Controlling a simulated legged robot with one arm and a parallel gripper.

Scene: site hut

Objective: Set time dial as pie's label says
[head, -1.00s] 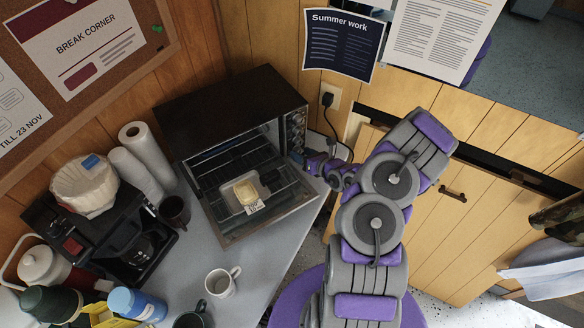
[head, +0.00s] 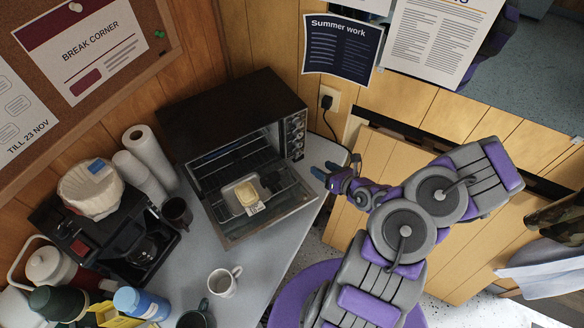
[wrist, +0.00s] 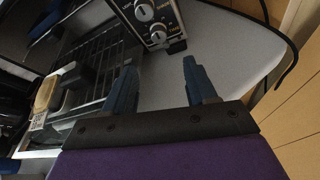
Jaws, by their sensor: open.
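The toaster oven (head: 225,112) stands on the counter with its door (head: 270,222) folded down. My gripper (head: 322,172) is open and empty, right of the oven door. In the wrist view its two blue fingers (wrist: 158,80) are apart, below the dials and not touching them.
Mugs (head: 224,281), a coffee maker (head: 120,240), paper rolls (head: 150,157) and bottles crowd the counter's left side. A black cord runs from a wall socket (head: 328,98) beside the oven.

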